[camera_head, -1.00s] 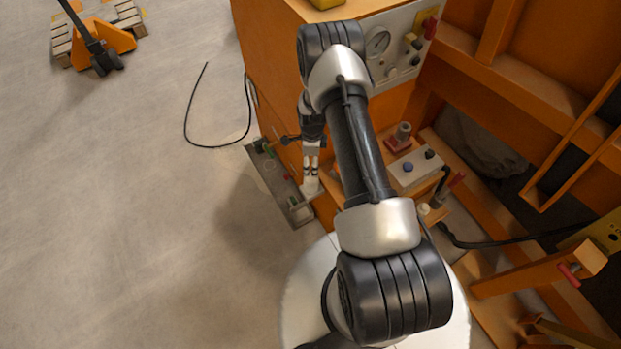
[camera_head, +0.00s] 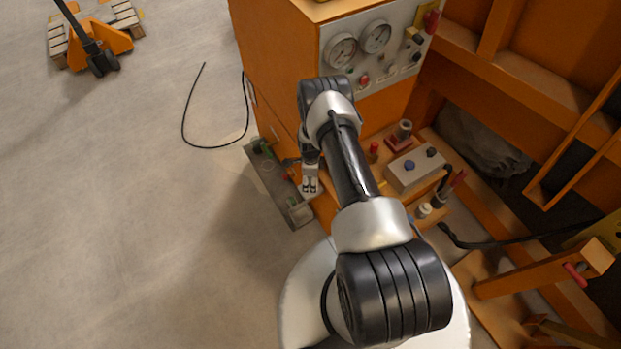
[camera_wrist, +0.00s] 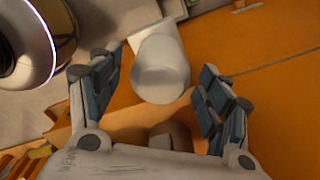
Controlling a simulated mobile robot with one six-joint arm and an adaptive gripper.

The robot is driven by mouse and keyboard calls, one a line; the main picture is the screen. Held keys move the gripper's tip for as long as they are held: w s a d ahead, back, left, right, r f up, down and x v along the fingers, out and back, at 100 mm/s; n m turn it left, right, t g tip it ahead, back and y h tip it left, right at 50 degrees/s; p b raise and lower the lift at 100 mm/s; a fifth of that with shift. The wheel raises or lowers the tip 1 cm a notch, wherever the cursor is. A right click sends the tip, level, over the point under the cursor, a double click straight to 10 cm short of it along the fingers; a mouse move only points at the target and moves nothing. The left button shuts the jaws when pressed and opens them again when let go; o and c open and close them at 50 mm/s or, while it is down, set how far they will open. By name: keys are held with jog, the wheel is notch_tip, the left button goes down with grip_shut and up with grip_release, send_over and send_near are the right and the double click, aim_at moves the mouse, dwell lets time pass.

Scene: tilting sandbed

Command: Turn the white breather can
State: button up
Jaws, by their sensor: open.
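The white breather can (camera_wrist: 162,68) stands out in the wrist view, a plain pale cylinder seen nearly end-on. My gripper is open and touches nothing that I can see. In the head view my gripper (camera_head: 310,184) hangs low beside the orange cabinet's lower corner and hides most or all of the can.
The orange cabinet (camera_head: 275,90) with gauges (camera_head: 341,50) rises behind my arm. A grey box with buttons (camera_head: 414,170) and a red-based fitting (camera_head: 402,135) stand to the right. A dark floor plate (camera_head: 283,195) lies left of the gripper; open floor lies beyond.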

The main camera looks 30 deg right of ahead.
jog(key=shift+c, duration=0.6)
jog(key=c, duration=0.9)
jog(key=shift+c, duration=0.2)
